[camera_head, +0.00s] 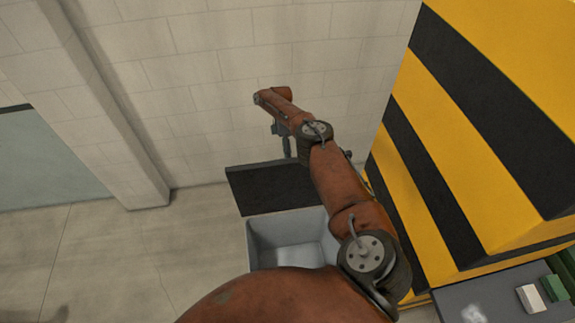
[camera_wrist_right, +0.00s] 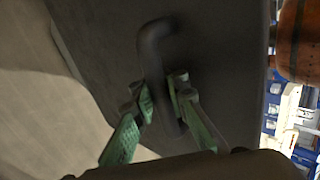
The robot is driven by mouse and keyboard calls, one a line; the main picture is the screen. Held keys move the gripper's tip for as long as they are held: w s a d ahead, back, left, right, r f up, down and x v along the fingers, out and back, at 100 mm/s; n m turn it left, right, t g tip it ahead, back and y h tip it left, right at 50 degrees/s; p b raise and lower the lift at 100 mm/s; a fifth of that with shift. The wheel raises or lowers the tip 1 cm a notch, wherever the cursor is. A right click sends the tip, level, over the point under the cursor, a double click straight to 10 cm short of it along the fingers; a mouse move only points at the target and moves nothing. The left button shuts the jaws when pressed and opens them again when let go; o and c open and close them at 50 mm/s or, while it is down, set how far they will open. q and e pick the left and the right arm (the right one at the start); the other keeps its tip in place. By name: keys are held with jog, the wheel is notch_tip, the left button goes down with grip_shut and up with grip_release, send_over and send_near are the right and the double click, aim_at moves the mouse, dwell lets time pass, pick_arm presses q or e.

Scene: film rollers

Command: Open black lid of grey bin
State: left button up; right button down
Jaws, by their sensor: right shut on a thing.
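The grey bin (camera_head: 262,240) stands on the floor in the lower middle of the head view, and its inside shows. Its black lid (camera_head: 250,188) is raised at the bin's far side, towards the wall. In the right wrist view the lid (camera_wrist_right: 215,85) fills the middle, with a curved black handle (camera_wrist_right: 153,45) on it. My right gripper (camera_wrist_right: 162,88) has its green fingers on both sides of the handle and is shut on it. In the head view that gripper (camera_head: 287,148) is small above the lid, partly hidden by my arm. My left gripper is not in view.
A yellow and black striped block (camera_head: 470,130) stands close on the right of my arm. A pale block wall (camera_head: 215,90) rises behind the bin. A dark surface with small blocks (camera_head: 530,297) lies at lower right. The floor (camera_head: 110,260) left of the bin is clear.

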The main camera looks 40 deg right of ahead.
jog(key=shift+d+r, duration=0.2)
jog(key=shift+r, duration=0.4)
jog(key=c, duration=2.4)
grip_release()
jog(key=o, duration=0.4)
jog(key=shift+s+a+r, duration=0.15)
jog(key=shift+s+a, duration=0.05)
jog(key=shift+s, duration=0.1)
jog(key=shift+c, duration=0.2)
jog(key=shift+o, duration=0.8)
jog(key=shift+w+f, duration=0.15)
jog(key=shift+f, duration=0.15)
jog(key=shift+a, duration=0.1)
